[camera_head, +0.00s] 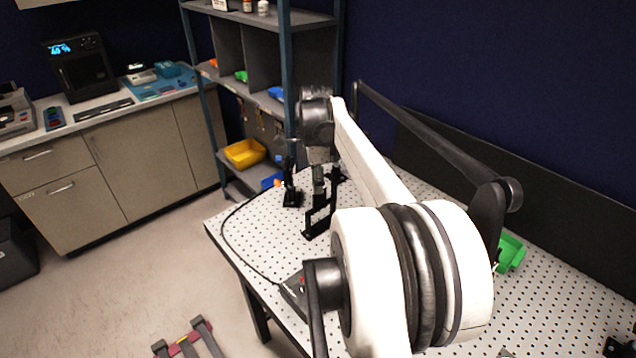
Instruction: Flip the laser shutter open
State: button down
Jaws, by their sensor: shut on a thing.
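My gripper (318,186) points down from the wrist over the far left part of the perforated table. Its fingers are small and dark in this view. They look shut at the top of a black upright fixture (319,220), which I take to be the laser shutter. The exact contact and the angle of the shutter's flap cannot be made out. Just left of it stands a black post (291,190) on a base, with a small orange part beside it.
The white perforated optical table (255,235) has free room at its left. A black cable (226,243) curves along its left edge to a dark box (294,290). A green bin (510,252) lies at right. A shelf rack (288,60) stands behind.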

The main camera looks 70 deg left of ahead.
jog(key=shift+s+d+b, duration=0.2)
jog(key=shift+s+b, duration=0.15)
jog(key=shift+s, duration=0.2)
jog(key=shift+s+d+b, duration=0.2)
jog(key=shift+s+b, duration=0.1)
jog(key=shift+s, duration=0.25)
jog(key=c, duration=1.6)
grip_release()
jog(key=shift+s, duration=0.15)
notch_tip(320, 180, up, 12)
